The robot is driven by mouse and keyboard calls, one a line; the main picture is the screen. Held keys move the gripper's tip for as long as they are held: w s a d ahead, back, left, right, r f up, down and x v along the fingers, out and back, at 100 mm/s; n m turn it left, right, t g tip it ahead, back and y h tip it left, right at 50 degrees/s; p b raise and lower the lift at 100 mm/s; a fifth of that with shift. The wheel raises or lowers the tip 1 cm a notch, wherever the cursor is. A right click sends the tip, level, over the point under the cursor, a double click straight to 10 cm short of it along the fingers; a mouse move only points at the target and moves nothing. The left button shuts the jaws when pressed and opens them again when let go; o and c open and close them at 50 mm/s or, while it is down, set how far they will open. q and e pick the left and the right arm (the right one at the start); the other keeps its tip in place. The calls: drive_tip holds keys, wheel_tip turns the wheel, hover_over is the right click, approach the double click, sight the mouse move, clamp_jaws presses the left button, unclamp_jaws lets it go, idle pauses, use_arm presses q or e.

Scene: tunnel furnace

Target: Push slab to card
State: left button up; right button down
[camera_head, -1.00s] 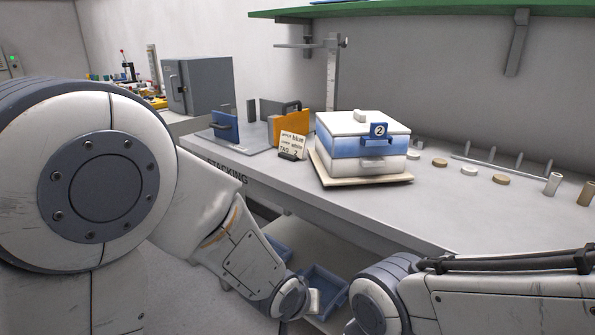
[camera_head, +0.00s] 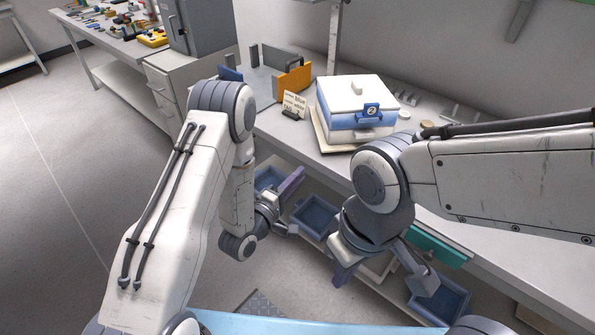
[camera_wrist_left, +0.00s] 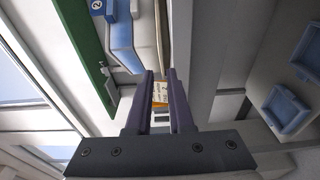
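A thin pale slab (camera_head: 323,139) lies on the workbench under a white and blue lidded stack (camera_head: 345,118), which bears a blue tag marked 2. The small lettered card (camera_head: 294,103) stands upright in a dark holder to the left of the slab, apart from it. My left gripper (camera_head: 290,207) is below and in front of the bench edge, open and empty. In the left wrist view, the card (camera_wrist_left: 160,92) shows beyond the gap between its fingers (camera_wrist_left: 160,98), and part of the stack (camera_wrist_left: 122,40) shows above. My right gripper (camera_head: 384,275) hangs lower, open and empty.
An orange plate (camera_head: 293,78) in a rack stands behind the card. Blue bins (camera_head: 315,215) sit on the shelf below the bench, near both grippers. Small discs (camera_head: 404,114) lie right of the stack. A grey cabinet (camera_head: 200,25) stands at the back left.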

sight(321, 151)
use_arm(q)
drive_tip(key=p+x, duration=0.1)
drive_tip(key=x, duration=0.8)
drive_tip(key=shift+p, duration=0.4)
drive_tip(key=shift+w+d, duration=0.4)
drive_tip(key=shift+w, duration=0.2)
clamp_jaws()
drive_tip(key=shift+a+f, duration=0.1)
idle(0.6)
